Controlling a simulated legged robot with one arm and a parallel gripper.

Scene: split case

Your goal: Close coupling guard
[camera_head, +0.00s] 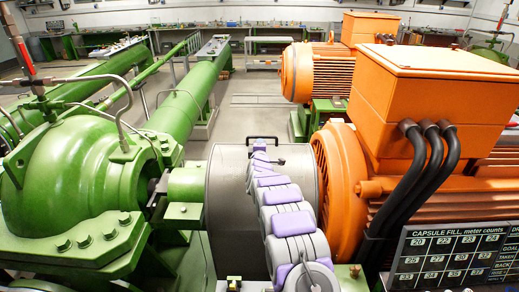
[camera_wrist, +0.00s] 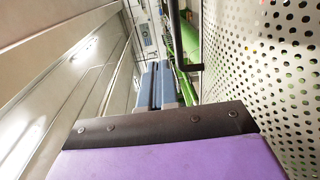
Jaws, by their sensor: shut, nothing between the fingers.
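The coupling guard (camera_head: 226,190) is a grey, curved metal cover between the green pump and the orange motor. A black bar handle (camera_head: 274,138) shows at its top edge. My grey and purple arm crosses in front of the guard and hides much of it. My gripper (camera_head: 260,146) is at the top of the guard, close to the handle; contact cannot be told. In the wrist view my gripper's blue-grey fingers (camera_wrist: 157,68) are together and empty. A perforated metal panel (camera_wrist: 275,75) fills the right side there, and a black bar (camera_wrist: 178,35) stands just beyond the fingers.
The green pump (camera_head: 85,185) with pipes and bolts is on the left. The orange motor (camera_head: 345,190), its terminal box (camera_head: 425,85) and black cables (camera_head: 415,185) are close on the right. A dark sign (camera_head: 450,255) is at lower right. Open floor (camera_head: 255,105) lies behind the guard.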

